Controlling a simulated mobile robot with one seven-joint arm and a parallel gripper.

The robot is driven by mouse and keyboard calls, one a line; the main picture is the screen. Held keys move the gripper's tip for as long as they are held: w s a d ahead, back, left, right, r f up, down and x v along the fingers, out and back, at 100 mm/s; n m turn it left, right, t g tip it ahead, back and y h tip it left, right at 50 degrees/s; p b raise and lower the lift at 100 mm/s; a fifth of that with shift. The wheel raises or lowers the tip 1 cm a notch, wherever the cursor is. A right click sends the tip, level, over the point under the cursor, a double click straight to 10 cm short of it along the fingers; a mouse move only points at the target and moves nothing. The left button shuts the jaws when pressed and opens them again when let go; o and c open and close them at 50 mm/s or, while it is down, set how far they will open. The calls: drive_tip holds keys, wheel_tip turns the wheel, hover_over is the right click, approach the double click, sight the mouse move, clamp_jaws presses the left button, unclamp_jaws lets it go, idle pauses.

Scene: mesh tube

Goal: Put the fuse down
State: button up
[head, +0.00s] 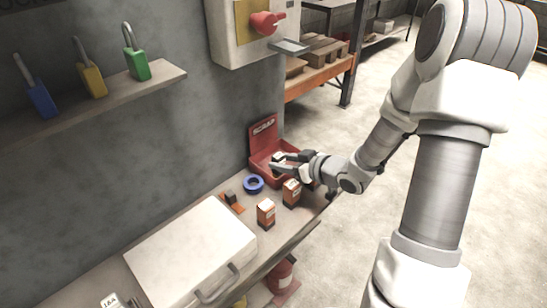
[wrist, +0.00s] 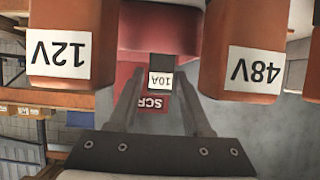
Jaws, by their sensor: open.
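A small dark fuse with a white 10A label (wrist: 160,79) shows between and just beyond the fingertips in the wrist view, its text upside down. Gaps show between it and both fingers. My gripper (wrist: 159,88) is open. In the head view my gripper (head: 277,166) reaches from the right over the red SCRAP bin (head: 262,134). A small dark and white piece (head: 278,157), likely this fuse, shows at its fingertips. I cannot tell whether it touches the bin floor.
Orange boxes stand close by; the wrist view shows a 12V box (wrist: 65,45) and a 48V box (wrist: 245,50) flanking the fingers. A blue ring (head: 253,184), a small dark part on an orange base (head: 232,200) and a white case (head: 190,250) occupy the bench.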

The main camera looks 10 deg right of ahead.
drive_tip(key=p+v, duration=0.1)
drive_tip(key=v, duration=0.6)
idle(0.3)
